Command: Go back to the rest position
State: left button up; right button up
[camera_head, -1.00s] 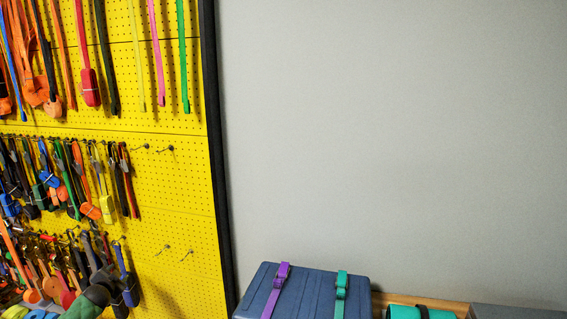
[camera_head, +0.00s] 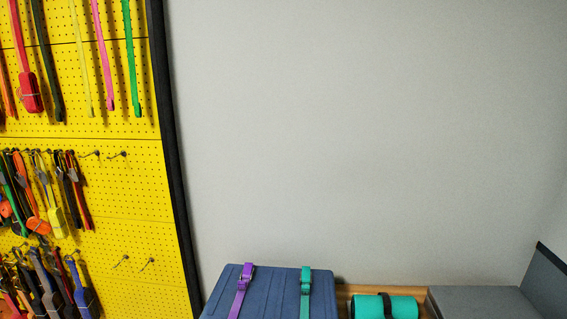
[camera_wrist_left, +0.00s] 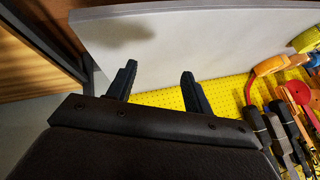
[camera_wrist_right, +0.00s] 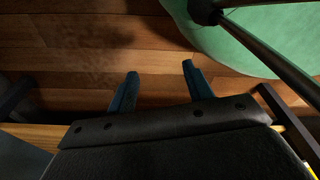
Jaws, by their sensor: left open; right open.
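My left gripper (camera_wrist_left: 160,88) shows in the left wrist view with its two dark fingers apart and nothing between them. Beyond its fingers are a pale panel (camera_wrist_left: 190,40) and the yellow pegboard (camera_wrist_left: 165,98). My right gripper (camera_wrist_right: 158,88) shows in the right wrist view, its fingers also apart and empty, over a wooden floor (camera_wrist_right: 90,50). Neither gripper shows in the head view.
The yellow pegboard (camera_head: 120,210) with several hanging straps stands at left. A blue case (camera_head: 270,290) with purple and teal straps, a teal roll (camera_head: 405,306) and a grey box (camera_head: 480,302) lie low. A green surface (camera_wrist_right: 250,35) and metal bars are near my right gripper.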

pick_arm(q)
jog(key=s+d+f+g+h, duration=0.1)
jog(key=s+d+f+g, duration=0.1)
jog(key=s+d+f, duration=0.6)
jog(key=s+d+f+g+h, duration=0.1)
jog(key=s+d+f, duration=0.3)
jog(key=s+d, duration=0.85)
jog(key=s+d+f+g+h, duration=0.1)
jog(key=s+d+f+g, duration=0.1)
jog(key=s+d+f, duration=0.8)
jog(key=w+d+r+n+b, duration=0.1)
jog(key=w+r+b, duration=0.5)
jog(key=r, duration=0.6)
jog(key=shift+d, duration=0.35)
pick_arm(e)
jog(key=w+a+r, duration=0.3)
jog(key=w+r, duration=0.5)
jog(key=w, duration=0.1)
jog(key=shift+a, duration=0.25)
jog(key=shift+w, duration=0.15)
